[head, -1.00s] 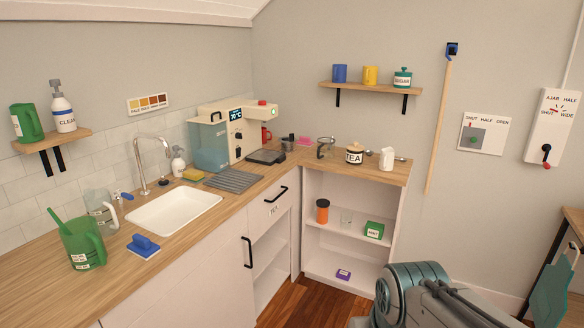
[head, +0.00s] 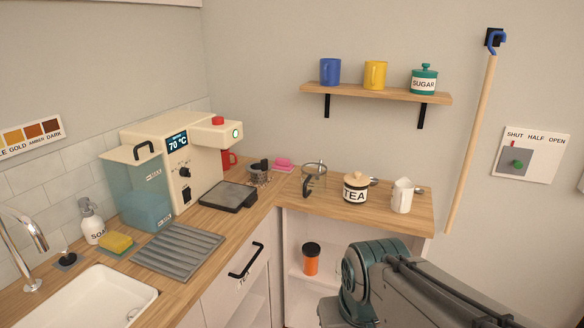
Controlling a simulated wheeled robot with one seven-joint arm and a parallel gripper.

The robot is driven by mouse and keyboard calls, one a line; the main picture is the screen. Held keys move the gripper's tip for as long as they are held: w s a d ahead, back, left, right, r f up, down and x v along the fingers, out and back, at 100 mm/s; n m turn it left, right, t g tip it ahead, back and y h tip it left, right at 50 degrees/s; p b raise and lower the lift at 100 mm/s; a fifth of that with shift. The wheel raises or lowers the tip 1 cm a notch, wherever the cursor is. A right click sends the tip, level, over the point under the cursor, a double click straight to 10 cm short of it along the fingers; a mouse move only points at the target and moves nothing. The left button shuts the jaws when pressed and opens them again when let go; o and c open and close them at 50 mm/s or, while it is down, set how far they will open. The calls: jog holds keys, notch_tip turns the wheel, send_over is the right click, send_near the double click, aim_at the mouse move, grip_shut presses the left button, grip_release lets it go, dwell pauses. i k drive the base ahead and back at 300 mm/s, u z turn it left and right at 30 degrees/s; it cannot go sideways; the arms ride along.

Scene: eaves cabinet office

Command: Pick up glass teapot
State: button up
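The glass teapot (head: 307,187) stands on the wooden counter near the back corner, left of the white TEA jar (head: 356,188). It is see-through, with a dark handle at its front left and a small knob on its lid. My arm shows at the lower right of the head view, in front of the counter and below the teapot. My gripper is not visible, so its opening and contents are hidden.
The TEA jar and a white pitcher (head: 401,195) stand close right of the teapot. A dark tea strainer cup (head: 259,174) and pink item (head: 283,164) lie left. The cream machine (head: 180,160) fills the corner. An orange jar (head: 311,260) sits on the shelf below.

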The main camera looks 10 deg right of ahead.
aim_at(313, 177)
jog(key=u, duration=0.05)
jog(key=i, duration=1.4)
jog(key=u, duration=0.1)
